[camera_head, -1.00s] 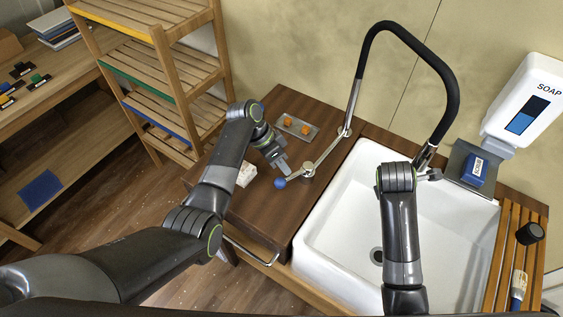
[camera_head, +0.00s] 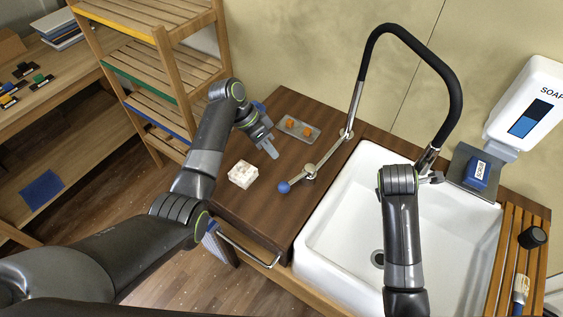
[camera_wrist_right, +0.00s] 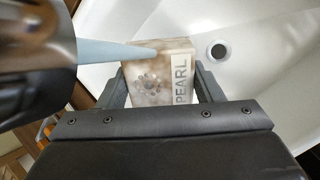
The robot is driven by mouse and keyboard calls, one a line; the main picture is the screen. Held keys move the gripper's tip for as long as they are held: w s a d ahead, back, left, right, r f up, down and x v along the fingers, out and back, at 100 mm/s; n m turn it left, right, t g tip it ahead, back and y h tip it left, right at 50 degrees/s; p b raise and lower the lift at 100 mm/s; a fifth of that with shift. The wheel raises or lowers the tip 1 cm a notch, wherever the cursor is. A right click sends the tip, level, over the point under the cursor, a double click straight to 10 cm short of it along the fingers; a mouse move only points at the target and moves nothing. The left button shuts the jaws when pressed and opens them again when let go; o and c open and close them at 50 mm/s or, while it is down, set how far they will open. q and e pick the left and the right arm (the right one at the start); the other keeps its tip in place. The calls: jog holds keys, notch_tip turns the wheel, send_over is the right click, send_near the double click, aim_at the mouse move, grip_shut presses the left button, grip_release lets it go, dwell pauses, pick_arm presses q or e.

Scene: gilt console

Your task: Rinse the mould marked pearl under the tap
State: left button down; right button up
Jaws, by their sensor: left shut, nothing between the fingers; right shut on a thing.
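The mould marked PEARL (camera_wrist_right: 150,90) is a pale block with brownish stains and a cluster of dark spots on its face. It sits between the fingers of my right gripper (camera_wrist_right: 161,82), which is shut on it over the white sink (camera_head: 325,225). A pale blue stream of water (camera_wrist_right: 115,51) runs from the dark tap end onto the mould's upper edge. The tap (camera_head: 374,50) arches over the sink in the head view; my right arm hides the mould there. My left gripper (camera_head: 273,151) is shut and empty above the counter, apart from the blue-knobbed lever (camera_head: 284,187).
A white block (camera_head: 243,174) and a grey tray (camera_head: 312,138) with orange pieces stand on the wooden counter (camera_head: 255,212). A blue scrub block (camera_head: 478,173) lies right of the tap below the soap dispenser (camera_head: 526,105). The drain (camera_wrist_right: 217,50) is clear.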

pick_arm(q)
jog(key=v, duration=0.5)
jog(key=shift+s+r, duration=0.1)
jog(key=shift+s, duration=0.1)
jog(key=c, duration=2.1)
grip_release()
jog(key=shift+a+r, duration=0.15)
jog(key=shift+r, duration=0.15)
jog(key=shift+c, duration=0.2)
jog(key=shift+o, duration=2.5)
jog(key=shift+s+f, duration=0.1)
jog(key=shift+f, duration=0.1)
jog(key=shift+o, duration=1)
jog(key=s+d+f+n+t+h, duration=0.2)
jog(key=s+f+h, duration=0.2)
jog(key=f, duration=0.2)
jog(key=shift+s+f+t, duration=0.35)
jog(key=shift+s+t, duration=0.05)
jog(key=n+t+h, duration=0.2)
jog(key=n+t, duration=0.5)
send_near(282, 186)
jog(key=w+f, duration=0.1)
jog(key=x, duration=1.2)
jog(key=shift+w+d+f, duration=0.1)
jog(key=shift+w+d, duration=0.05)
jog(key=shift+d, duration=0.25)
